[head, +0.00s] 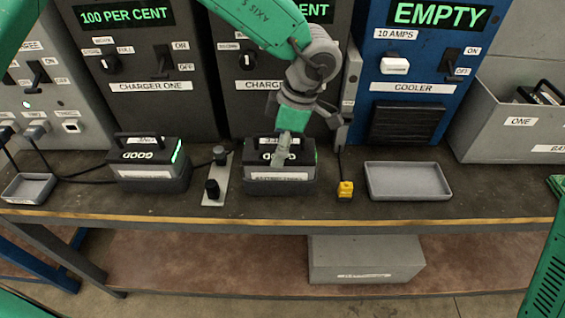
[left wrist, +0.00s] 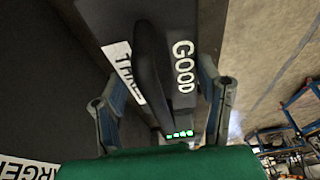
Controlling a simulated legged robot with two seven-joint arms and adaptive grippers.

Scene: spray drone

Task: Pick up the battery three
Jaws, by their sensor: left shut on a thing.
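Battery three (head: 280,185) is a dark grey box with a top handle, a white front label and a GOOD marking. In the left wrist view, the black handle (left wrist: 150,65) of battery three lies between the fingers of my left gripper (left wrist: 160,90), beside the words THREE and GOOD. Small green lights glow on the battery's end. The handle's contact with the fingertips is partly hidden. My right gripper is not in view.
Another GOOD battery (head: 148,170) stands to the left. Between them is a plate with a black knob (head: 212,188). A yellow connector (head: 345,190) and an empty grey tray (head: 408,181) lie to the right. A blue cooler (head: 420,75) reads EMPTY; a grey bin (head: 510,125) stands far right.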

